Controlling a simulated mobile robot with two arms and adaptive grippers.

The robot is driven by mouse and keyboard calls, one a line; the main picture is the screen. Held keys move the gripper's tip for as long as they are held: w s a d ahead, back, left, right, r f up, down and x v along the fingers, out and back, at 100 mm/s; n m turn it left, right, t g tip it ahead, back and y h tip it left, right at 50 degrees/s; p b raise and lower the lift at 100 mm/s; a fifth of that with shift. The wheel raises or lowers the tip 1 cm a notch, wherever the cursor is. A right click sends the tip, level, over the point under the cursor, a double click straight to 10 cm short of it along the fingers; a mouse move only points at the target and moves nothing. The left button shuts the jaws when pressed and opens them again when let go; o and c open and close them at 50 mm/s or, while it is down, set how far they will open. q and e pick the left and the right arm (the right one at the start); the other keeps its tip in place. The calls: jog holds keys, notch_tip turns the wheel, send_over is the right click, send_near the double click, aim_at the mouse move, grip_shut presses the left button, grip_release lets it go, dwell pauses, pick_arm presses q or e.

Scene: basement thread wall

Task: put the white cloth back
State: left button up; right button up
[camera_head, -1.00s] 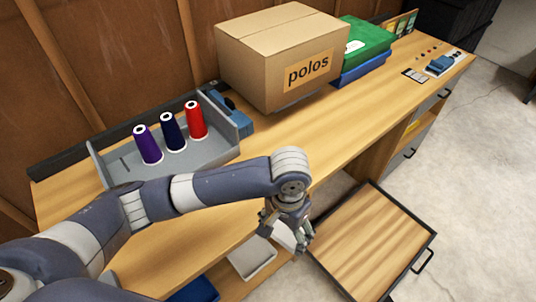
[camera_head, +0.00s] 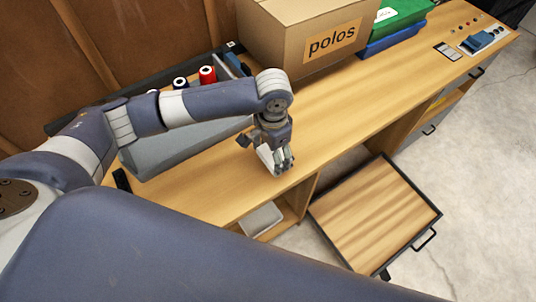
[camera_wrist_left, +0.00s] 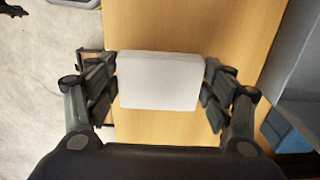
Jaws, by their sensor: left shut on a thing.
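The white cloth (camera_wrist_left: 160,80) is a folded, rounded block between the fingers of my left gripper (camera_wrist_left: 160,92) in the left wrist view. The gripper is shut on it. In the head view my left gripper (camera_head: 281,160) points down over the front part of the wooden workbench (camera_head: 340,112), and a strip of the cloth (camera_head: 265,156) shows beside the fingers. Whether the cloth touches the bench top I cannot tell. My right gripper is not in view.
A cardboard "polos" box (camera_head: 285,35) stands behind. An open drawer (camera_head: 375,215) juts out right. A light bin (camera_head: 261,219) sits on the lower shelf.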

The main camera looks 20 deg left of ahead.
aim_at(268, 158)
pick_arm(q)
jog(key=shift+w+a, duration=0.1)
jog(key=shift+a, duration=0.35)
jog(key=shift+a+f, duration=0.1)
jog(key=shift+f, duration=0.05)
notch_tip(268, 158, down, 2)
jog(key=shift+f+p, duration=0.15)
jog(key=shift+p, duration=0.15)
jog(key=shift+f, duration=0.5)
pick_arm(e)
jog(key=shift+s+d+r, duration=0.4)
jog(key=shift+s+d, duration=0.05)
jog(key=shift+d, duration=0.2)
pick_arm(q)
jog(key=o, duration=1)
jog(key=shift+f, duration=0.1)
jog(key=shift+c, duration=0.2)
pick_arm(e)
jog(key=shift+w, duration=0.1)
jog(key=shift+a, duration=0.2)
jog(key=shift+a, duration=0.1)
